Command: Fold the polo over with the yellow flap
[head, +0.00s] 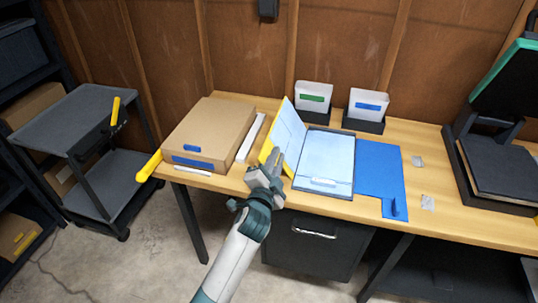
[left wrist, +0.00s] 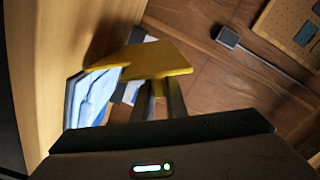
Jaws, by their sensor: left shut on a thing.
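The yellow flap (head: 265,153) stands raised at a steep tilt on the left side of the folding board (head: 351,192). A light blue polo (head: 325,160) lies on the dark centre panel, and its left part (head: 288,128) rests up against the raised flap. My left gripper (head: 276,166) is shut on the flap's near edge. In the left wrist view the fingers (left wrist: 160,98) meet the yellow flap (left wrist: 158,60), with the polo (left wrist: 97,95) beside it. The blue flap (head: 378,172) lies flat on the right. My right gripper is not in view.
A cardboard box (head: 208,130) and a white strip (head: 250,138) lie left of the board. Two bins with cards, one green (head: 313,98) and one blue (head: 366,105), stand behind it. A heat press (head: 495,165) stands at the right, with small grey scraps (head: 427,202) before it.

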